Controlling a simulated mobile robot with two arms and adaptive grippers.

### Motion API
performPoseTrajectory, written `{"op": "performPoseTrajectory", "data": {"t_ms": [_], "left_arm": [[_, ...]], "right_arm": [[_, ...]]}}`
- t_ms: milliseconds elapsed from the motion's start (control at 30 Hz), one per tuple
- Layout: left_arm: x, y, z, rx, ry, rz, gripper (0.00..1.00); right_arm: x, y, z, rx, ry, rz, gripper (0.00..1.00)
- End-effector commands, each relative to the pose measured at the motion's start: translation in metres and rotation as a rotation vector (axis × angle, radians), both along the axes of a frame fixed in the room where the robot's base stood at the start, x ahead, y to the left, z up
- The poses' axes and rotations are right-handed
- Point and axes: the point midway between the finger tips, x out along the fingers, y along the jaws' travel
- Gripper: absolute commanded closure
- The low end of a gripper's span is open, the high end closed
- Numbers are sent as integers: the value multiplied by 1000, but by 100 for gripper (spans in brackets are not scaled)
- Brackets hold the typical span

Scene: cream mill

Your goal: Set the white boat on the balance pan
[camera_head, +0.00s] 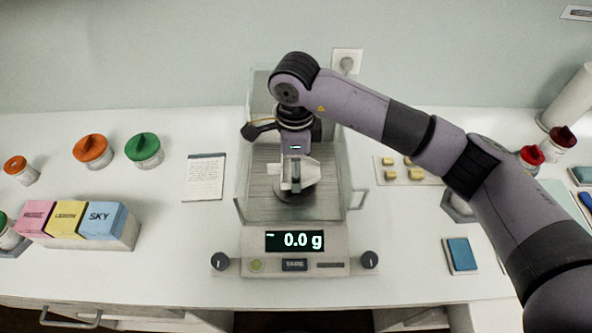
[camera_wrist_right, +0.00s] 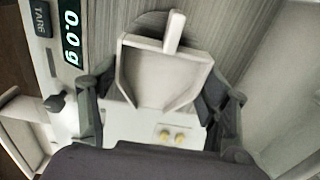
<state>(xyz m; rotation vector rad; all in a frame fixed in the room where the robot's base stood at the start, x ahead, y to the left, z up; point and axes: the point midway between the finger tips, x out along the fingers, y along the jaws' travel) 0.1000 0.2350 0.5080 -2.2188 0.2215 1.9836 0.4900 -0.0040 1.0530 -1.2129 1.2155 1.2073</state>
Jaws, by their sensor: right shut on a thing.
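The white boat (camera_head: 306,173) is a small open scoop-like tray with a short handle; it also shows in the right wrist view (camera_wrist_right: 160,78). My right gripper (camera_head: 294,178) comes down from above into the balance (camera_head: 294,243) and is shut on the boat, with a finger on each side of it in the wrist view. The balance pan (camera_head: 290,197) is a dark round plate under the boat, partly hidden by it. I cannot tell whether the boat touches the pan. The display (camera_head: 294,241) reads 0.0 g. My left gripper is not in view.
Clear walls (camera_head: 355,197) stand around the pan, with my right arm reaching in from above. A note card (camera_head: 204,178) and a rack of pink, yellow and blue blocks (camera_head: 85,232) are on the left. Small yellowish pieces on a tray (camera_head: 433,179) and a blue pad (camera_head: 460,254) are on the right.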

Motion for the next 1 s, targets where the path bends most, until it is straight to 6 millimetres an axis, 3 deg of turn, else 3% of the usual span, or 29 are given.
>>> {"op": "performPoseTrajectory", "data": {"t_ms": [233,600,633,900,1000], "left_arm": [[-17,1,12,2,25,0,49],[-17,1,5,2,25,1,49],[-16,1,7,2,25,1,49],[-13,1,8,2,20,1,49],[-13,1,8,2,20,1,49]], "right_arm": [[-1,-1,-33,-2,2,-1,56],[0,0,-39,-2,0,0,56],[0,0,-37,-1,0,0,28],[0,0,-37,-2,0,0,10],[0,-1,-37,-2,1,0,10]]}}
